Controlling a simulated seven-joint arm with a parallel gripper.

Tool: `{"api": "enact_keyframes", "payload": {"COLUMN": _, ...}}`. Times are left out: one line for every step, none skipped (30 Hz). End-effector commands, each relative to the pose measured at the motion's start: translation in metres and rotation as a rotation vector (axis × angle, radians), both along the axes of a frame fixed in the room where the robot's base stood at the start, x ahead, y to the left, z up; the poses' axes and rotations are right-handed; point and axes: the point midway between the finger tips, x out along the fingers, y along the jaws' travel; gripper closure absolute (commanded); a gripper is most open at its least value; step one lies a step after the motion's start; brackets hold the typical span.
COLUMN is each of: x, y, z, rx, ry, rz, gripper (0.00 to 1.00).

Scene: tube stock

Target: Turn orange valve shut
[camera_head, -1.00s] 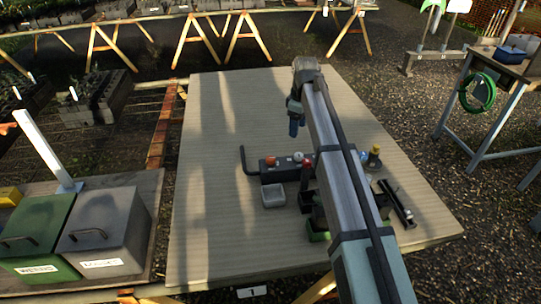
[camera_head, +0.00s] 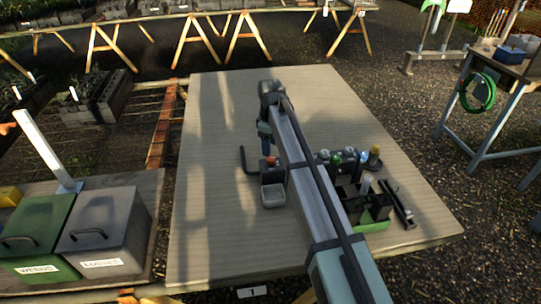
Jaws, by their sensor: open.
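The orange valve (camera_head: 270,161) is a small orange knob on the left end of a dark block (camera_head: 271,178) on the table. A black bent pipe (camera_head: 245,163) stands at the block's left end. My gripper (camera_head: 267,149) points down, just above or behind the orange valve in the picture, and is open. A gap or contact between its fingertips and the knob cannot be told at this size. My forearm hides the middle of the block.
A pale square tray (camera_head: 273,196) sits in front of the block. Right of my arm are a grey knob (camera_head: 323,155), a yellow-topped item (camera_head: 374,151), a green holder (camera_head: 376,224) and a dark rail (camera_head: 396,204). The table's left and back (camera_head: 222,120) are clear.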

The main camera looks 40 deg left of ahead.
Motion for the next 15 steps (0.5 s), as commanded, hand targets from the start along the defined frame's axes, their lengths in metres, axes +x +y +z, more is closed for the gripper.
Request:
{"api": "enact_keyframes", "payload": {"x": 0.000, "y": 0.000, "z": -0.010, "rx": 0.000, "ry": 0.001, "rz": 0.000, "gripper": 0.39}}
{"api": "enact_keyframes", "payload": {"x": 0.000, "y": 0.000, "z": -0.015, "rx": 0.000, "ry": 0.001, "rz": 0.000, "gripper": 0.39}}
{"api": "enact_keyframes", "payload": {"x": 0.000, "y": 0.000, "z": -0.021, "rx": -0.001, "ry": 0.001, "rz": 0.000, "gripper": 0.39}}
{"api": "enact_keyframes", "payload": {"x": 0.000, "y": -0.001, "z": -0.025, "rx": -0.001, "ry": 0.001, "rz": 0.000, "gripper": 0.39}}
{"api": "enact_keyframes", "payload": {"x": 0.000, "y": -0.001, "z": -0.029, "rx": -0.001, "ry": 0.001, "rz": 0.000, "gripper": 0.39}}
{"api": "enact_keyframes", "payload": {"x": 0.000, "y": 0.000, "z": -0.033, "rx": 0.000, "ry": 0.000, "rz": 0.000, "gripper": 0.39}}
{"api": "enact_keyframes", "payload": {"x": 0.000, "y": 0.000, "z": -0.037, "rx": 0.000, "ry": 0.000, "rz": 0.000, "gripper": 0.39}}
{"api": "enact_keyframes", "payload": {"x": 0.000, "y": 0.000, "z": -0.040, "rx": 0.000, "ry": 0.000, "rz": 0.000, "gripper": 0.39}}
{"api": "enact_keyframes", "payload": {"x": 0.000, "y": 0.000, "z": -0.044, "rx": 0.000, "ry": 0.000, "rz": 0.000, "gripper": 0.39}}
{"api": "enact_keyframes", "payload": {"x": 0.000, "y": 0.000, "z": -0.046, "rx": 0.000, "ry": 0.000, "rz": 0.000, "gripper": 0.39}}
{"api": "enact_keyframes", "payload": {"x": 0.000, "y": 0.000, "z": -0.048, "rx": 0.000, "ry": 0.000, "rz": 0.000, "gripper": 0.39}}
{"api": "enact_keyframes", "payload": {"x": 0.000, "y": 0.000, "z": -0.050, "rx": 0.000, "ry": 0.000, "rz": 0.000, "gripper": 0.39}}
{"api": "enact_keyframes", "payload": {"x": 0.000, "y": 0.000, "z": -0.051, "rx": 0.000, "ry": 0.000, "rz": 0.000, "gripper": 0.39}}
{"api": "enact_keyframes", "payload": {"x": 0.000, "y": 0.000, "z": -0.052, "rx": 0.000, "ry": 0.000, "rz": 0.000, "gripper": 0.39}}
{"api": "enact_keyframes", "payload": {"x": 0.000, "y": 0.000, "z": -0.053, "rx": 0.000, "ry": -0.001, "rz": 0.000, "gripper": 0.39}}
